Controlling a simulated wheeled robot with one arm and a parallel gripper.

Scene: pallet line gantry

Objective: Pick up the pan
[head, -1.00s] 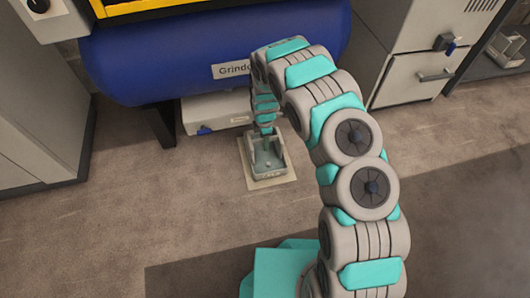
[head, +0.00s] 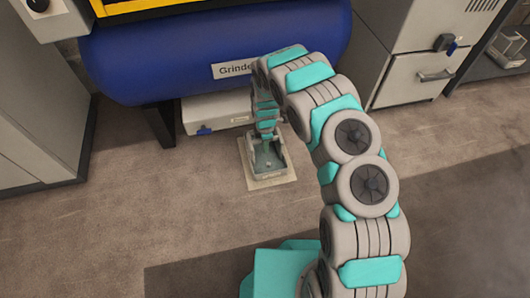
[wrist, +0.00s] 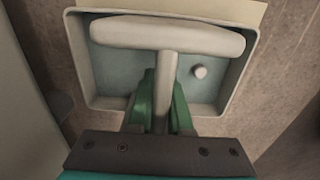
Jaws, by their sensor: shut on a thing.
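The pan (head: 285,172) is a shallow grey tray with a teal-grey inside, resting on a beige pad on the floor in the head view. The wrist view shows the pan (wrist: 78,62) with a thick pale T-shaped handle (wrist: 168,35) and a small round knob on its inner floor. My gripper (wrist: 163,92) has its green fingers shut on the stem of the handle, one on each side. In the head view my gripper (head: 267,150) is over the pan and partly hidden by my arm.
A blue tank (head: 150,62) labelled "Grind..." hangs behind the pan, with a white box (head: 212,112) under it. A dark leg (head: 158,127) stands to the left. Grey cabinets (head: 415,78) are at right. Open floor (head: 140,205) lies to the left.

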